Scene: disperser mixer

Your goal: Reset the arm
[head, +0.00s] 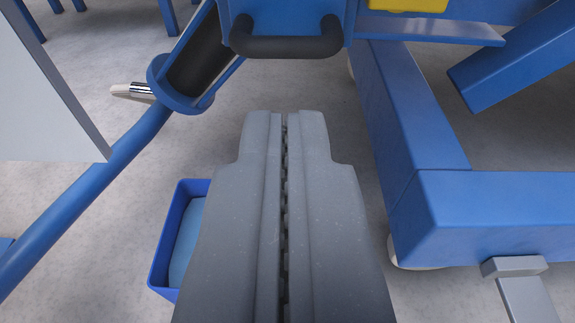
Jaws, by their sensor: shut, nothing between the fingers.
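My gripper (285,116) fills the lower middle of the head view and points away from the camera. Its two grey fingers lie together along a toothed seam, with nothing held between them. A dark curved handle (287,46) on a blue machine part is beyond the fingertips at the top; the fingertips appear apart from it. The rest of the arm is not in view.
A blue bin (163,250) stands on the floor at left, partly hidden by my gripper. A blue frame (430,200) with feet is at right. A blue pipe (90,197) and grey panel (45,100) are at left. Grey floor (330,95) shows between.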

